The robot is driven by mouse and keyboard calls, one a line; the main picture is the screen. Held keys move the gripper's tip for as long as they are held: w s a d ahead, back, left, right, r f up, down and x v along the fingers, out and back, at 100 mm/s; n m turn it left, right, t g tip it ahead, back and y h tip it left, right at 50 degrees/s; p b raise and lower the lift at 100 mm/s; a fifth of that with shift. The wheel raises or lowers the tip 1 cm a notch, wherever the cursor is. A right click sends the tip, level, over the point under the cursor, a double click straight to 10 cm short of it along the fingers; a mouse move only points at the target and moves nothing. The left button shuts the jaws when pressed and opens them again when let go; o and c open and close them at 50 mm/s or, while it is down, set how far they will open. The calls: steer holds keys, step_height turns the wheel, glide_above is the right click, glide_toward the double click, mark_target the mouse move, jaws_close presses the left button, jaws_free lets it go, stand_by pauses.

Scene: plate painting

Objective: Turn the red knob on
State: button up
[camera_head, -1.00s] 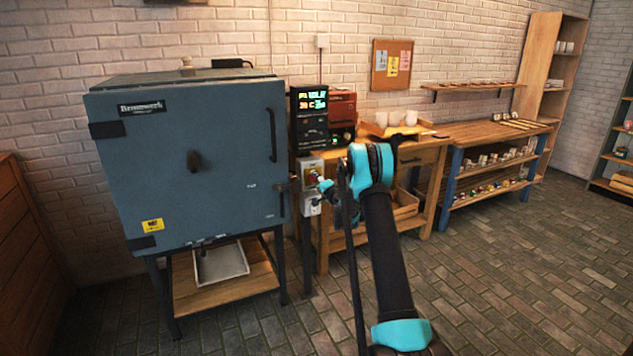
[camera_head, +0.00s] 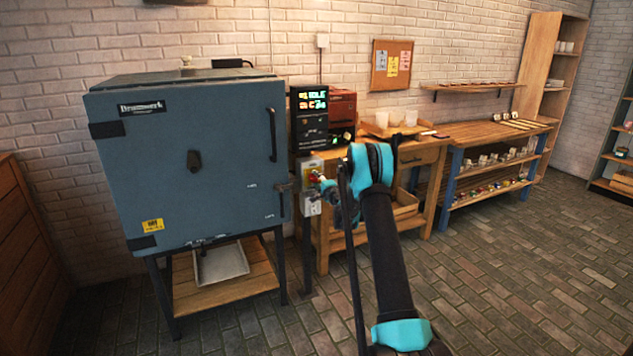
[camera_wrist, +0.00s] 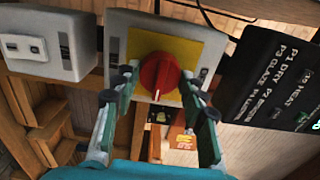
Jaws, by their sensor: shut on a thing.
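The red knob (camera_wrist: 159,75) sits on a yellow plate (camera_wrist: 190,50) on a light grey switch box (camera_wrist: 120,27) in the wrist view. My gripper (camera_wrist: 160,84) has one finger on each side of the knob and is shut on it. In the head view the switch box (camera_head: 311,163) is on a post right of the kiln, and my gripper (camera_head: 326,186) reaches it from the right. The knob is small there and partly hidden by my gripper.
The blue-grey kiln (camera_head: 195,165) stands left of the switch box. A black controller (camera_head: 309,120) with a lit display is above it. A white socket box (camera_wrist: 45,45) is beside the switch box. A wooden workbench (camera_head: 425,158) stands behind my arm.

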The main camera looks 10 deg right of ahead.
steer(key=o, duration=1.2)
steer(key=v, duration=1.2)
